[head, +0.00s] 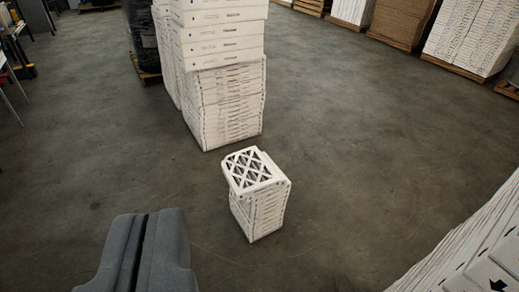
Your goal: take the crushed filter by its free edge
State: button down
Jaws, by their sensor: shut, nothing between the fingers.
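A small stack of white boxed filters (262,208) stands on the floor near the middle of the head view. The filter on top (252,169) shows a dark lattice face in a white frame and sits a little askew on the stack. Its left edge juts out past the stack below. I cannot tell for sure whether it is the crushed one. My gripper (150,225) is at the lower left, with its two grey fingers shut and nothing between them. It is apart from the small stack, to its left and nearer the camera.
A tall stack of white boxes (228,100) stands behind the small stack. More white boxes (485,255) fill the lower right corner. Loaded pallets (470,35) stand at the back right. The grey concrete floor (350,150) is clear around the small stack.

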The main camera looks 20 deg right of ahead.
aim_at(248, 172)
jog(key=i, duration=3)
jog(key=z, duration=1.75)
